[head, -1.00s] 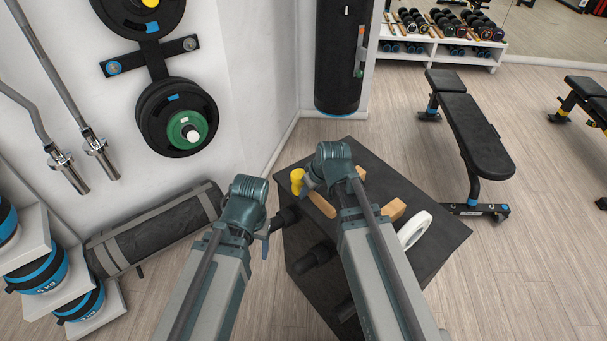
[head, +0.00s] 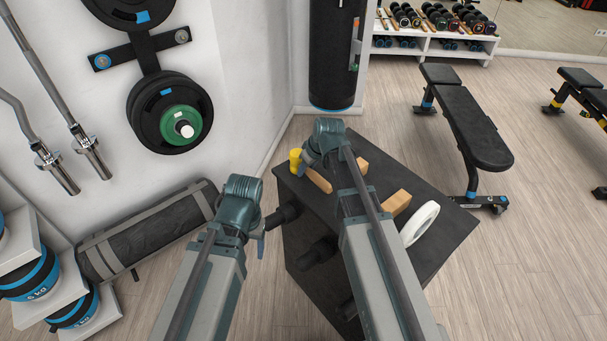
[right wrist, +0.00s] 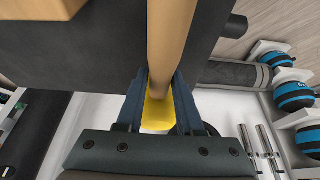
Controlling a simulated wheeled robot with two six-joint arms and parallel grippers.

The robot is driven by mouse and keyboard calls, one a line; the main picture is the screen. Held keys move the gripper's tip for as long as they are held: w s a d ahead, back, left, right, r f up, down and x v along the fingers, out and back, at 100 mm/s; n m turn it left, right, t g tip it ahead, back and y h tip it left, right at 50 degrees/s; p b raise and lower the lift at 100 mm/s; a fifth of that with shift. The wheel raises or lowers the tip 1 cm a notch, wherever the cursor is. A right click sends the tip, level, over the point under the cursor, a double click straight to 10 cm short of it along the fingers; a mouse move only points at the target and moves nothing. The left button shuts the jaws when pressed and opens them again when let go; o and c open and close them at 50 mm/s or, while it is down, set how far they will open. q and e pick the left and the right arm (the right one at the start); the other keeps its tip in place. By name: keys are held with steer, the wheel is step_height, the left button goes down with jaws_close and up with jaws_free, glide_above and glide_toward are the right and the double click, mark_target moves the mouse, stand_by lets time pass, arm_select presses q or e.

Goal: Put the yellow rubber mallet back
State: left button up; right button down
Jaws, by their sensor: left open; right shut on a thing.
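The yellow rubber mallet has a yellow head (head: 295,161) and a wooden handle (head: 319,181). It is at the far left corner of the black box top (head: 405,180); I cannot tell whether it touches the box. My right gripper (head: 306,162) is shut on the mallet. In the right wrist view, the yellow head (right wrist: 157,113) is between the fingers and the handle (right wrist: 170,45) extends upward; the fingers partly hide the head. My left gripper (head: 262,241) is open and empty, left of the box's side.
Wooden blocks (head: 397,203) and a white ring (head: 421,223) lie on the box. Dark pegs (head: 318,254) stick out from its side. A punching bag (head: 333,60) hangs behind, a weight bench (head: 470,125) stands right, and a rolled bag (head: 150,235) lies by the wall.

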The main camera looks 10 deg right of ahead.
mark_target(318, 176)
steer(key=shift+a+f, duration=0.1)
steer(key=c, duration=0.5)
jaws_free()
steer(key=shift+c, duration=0.2)
steer(key=shift+f, duration=0.1)
steer(key=shift+f, duration=0.2)
steer(key=p+v, duration=1.3)
steer(key=v, duration=0.1)
steer(key=s+a+f+g+h, duration=0.1)
steer(key=s+a, duration=0.2)
steer(key=s, duration=0.3)
steer(key=s+a+m+g+h+b, duration=0.1)
steer(key=s+a, duration=0.2)
steer(key=s, duration=0.3)
steer(key=s+a+f+g+h, duration=0.1)
steer(key=s+a+g, duration=0.1)
steer(key=s, duration=0.5)
steer(key=shift+a+f+m, duration=0.3)
steer(key=shift+a+m, duration=0.1)
steer(key=shift+a, duration=0.45)
